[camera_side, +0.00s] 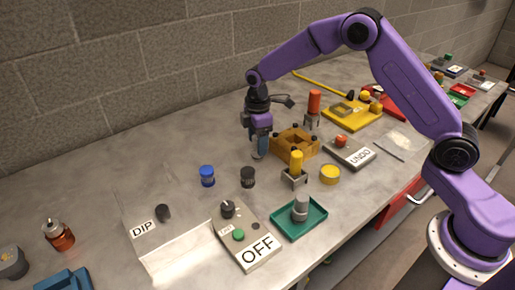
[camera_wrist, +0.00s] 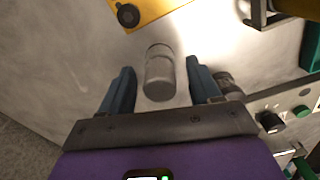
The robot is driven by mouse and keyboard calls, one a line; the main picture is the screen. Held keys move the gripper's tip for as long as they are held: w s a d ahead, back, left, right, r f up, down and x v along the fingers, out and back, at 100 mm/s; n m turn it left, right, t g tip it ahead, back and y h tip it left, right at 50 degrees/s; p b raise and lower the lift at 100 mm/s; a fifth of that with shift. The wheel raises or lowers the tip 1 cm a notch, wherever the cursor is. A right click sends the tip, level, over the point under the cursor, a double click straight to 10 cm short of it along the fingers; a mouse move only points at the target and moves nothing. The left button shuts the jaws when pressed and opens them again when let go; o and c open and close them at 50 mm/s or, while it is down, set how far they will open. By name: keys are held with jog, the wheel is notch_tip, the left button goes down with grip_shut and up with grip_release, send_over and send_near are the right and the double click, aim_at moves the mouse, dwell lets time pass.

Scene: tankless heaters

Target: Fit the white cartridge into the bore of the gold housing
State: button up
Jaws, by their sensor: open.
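A pale grey-white cylinder, which looks like the cartridge (camera_wrist: 159,78), shows in the wrist view between my two blue fingers, with gaps on both sides. My gripper (camera_side: 261,148) is open and points down over the bench in the side view, where its fingers mostly hide this cylinder. The gold housing (camera_side: 296,146) sits on the bench just right of my gripper, with dark knobs at its corners; its bore cannot be made out clearly. A yellow-gold edge of it (camera_wrist: 148,10) with a dark knob shows at the top of the wrist view.
A yellow cylinder in a metal stand (camera_side: 296,163) and a red one (camera_side: 313,103) stand near the housing. Blue (camera_side: 207,176) and black (camera_side: 247,177) caps, an OFF panel (camera_side: 252,247) and a green tray (camera_side: 290,226) lie in front. The bench left of my gripper is clear.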

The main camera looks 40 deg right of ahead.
jog(key=c, duration=1.2)
jog(key=shift+o, duration=0.2)
jog(key=shift+r, duration=0.15)
